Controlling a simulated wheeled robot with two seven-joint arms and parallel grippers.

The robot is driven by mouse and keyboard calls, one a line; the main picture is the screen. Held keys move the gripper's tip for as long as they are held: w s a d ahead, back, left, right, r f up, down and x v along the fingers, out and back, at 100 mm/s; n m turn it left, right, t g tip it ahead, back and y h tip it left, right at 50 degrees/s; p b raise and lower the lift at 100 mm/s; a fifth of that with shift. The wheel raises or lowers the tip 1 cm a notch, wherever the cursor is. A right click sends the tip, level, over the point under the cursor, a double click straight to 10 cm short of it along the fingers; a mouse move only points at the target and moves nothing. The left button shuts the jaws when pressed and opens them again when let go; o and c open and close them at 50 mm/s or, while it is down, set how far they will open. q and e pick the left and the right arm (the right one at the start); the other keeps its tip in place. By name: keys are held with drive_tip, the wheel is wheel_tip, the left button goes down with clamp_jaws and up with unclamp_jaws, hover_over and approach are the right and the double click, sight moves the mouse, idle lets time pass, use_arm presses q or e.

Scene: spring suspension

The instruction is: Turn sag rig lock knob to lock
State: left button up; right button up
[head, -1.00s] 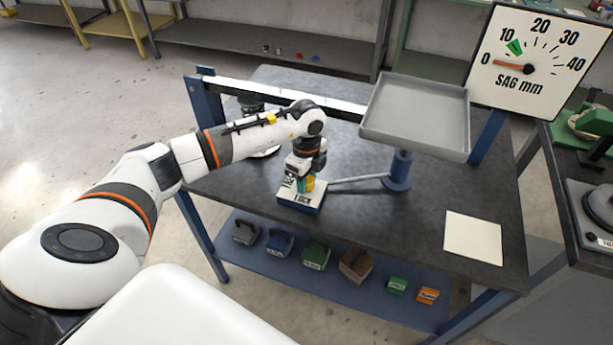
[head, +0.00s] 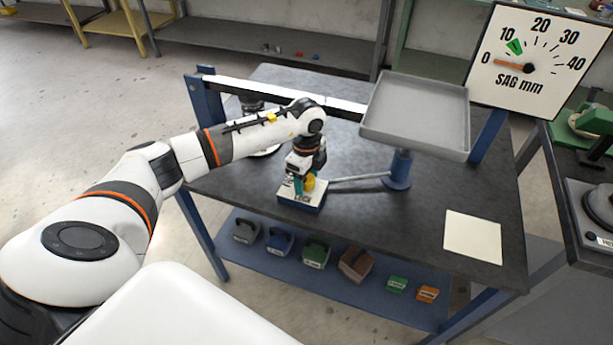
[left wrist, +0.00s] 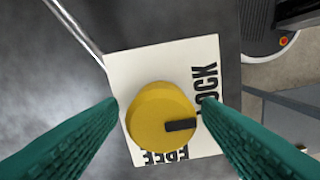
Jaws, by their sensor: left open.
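The yellow knob (left wrist: 158,117) sits on a white plate (left wrist: 146,66) marked LOCK along its right side and FREE along its lower side in the left wrist view. Its black pointer (left wrist: 181,126) points right, near the lower end of the LOCK word. My left gripper (left wrist: 161,104) is open, with one teal finger on each side of the knob and a gap showing on both sides. My right gripper is not in view.
A rod (head: 358,180) runs from the box to a blue post (head: 399,172) under a grey tray (head: 415,115). The dial (head: 540,55) has its orange needle near 0. A cream sheet (head: 472,238) lies on the bench. Several weights rest on the lower shelf.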

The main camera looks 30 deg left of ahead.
use_arm(q)
drive_tip(key=shift+r, duration=0.1)
wheel_tip(320, 180, up, 12)
drive_tip(key=b, duration=0.1)
drive_tip(key=shift+b, duration=0.3)
idle(0.5)
